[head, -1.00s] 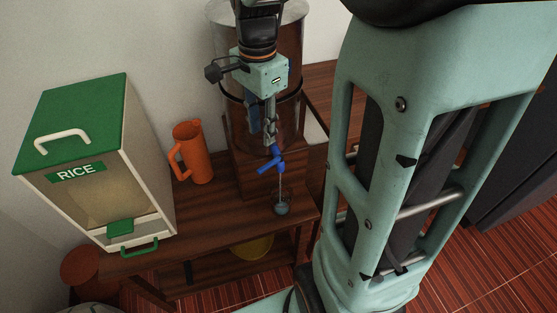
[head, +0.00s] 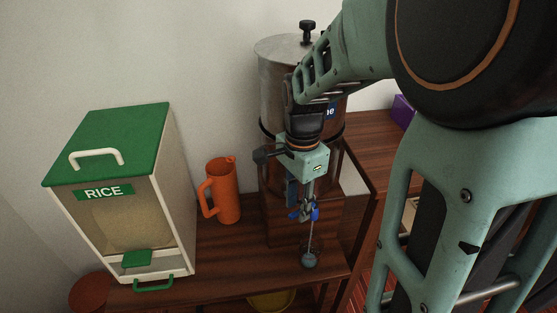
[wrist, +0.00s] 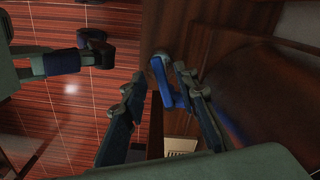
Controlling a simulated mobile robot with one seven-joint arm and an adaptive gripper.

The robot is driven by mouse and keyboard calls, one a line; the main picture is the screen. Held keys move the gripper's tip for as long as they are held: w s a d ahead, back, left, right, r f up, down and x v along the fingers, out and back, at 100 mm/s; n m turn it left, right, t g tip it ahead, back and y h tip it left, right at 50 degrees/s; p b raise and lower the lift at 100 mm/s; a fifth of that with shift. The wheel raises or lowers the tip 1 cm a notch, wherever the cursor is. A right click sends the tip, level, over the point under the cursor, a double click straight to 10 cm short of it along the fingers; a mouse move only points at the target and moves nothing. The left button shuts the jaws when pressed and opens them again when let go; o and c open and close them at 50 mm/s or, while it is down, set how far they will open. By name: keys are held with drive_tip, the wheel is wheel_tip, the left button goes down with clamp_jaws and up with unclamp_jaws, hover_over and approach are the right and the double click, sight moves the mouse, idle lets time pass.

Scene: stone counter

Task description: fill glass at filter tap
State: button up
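The filter (head: 280,85) is a large metal cylinder on a wooden stand. Its blue tap (head: 314,214) is partly hidden by my gripper (head: 302,212). A thin grey stream runs down from the tap to a small clear glass (head: 310,260) standing on the wooden shelf below; the glass looks blue-grey at its bottom, and its fill level is hard to tell. In the wrist view my gripper (wrist: 160,80) has its two fingers apart, with the blue tap lever (wrist: 166,82) between them, close to the right finger. Contact cannot be told.
An orange jug (head: 222,192) stands left of the filter, and a green-and-white rice dispenser (head: 125,200) is farther left. A wooden cabinet (head: 365,150) adjoins on the right. A yellow bowl (head: 272,300) sits under the shelf.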

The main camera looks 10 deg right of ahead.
drive_tip(key=shift+f, duration=0.35)
drive_tip(key=shift+c, duration=0.6)
clamp_jaws()
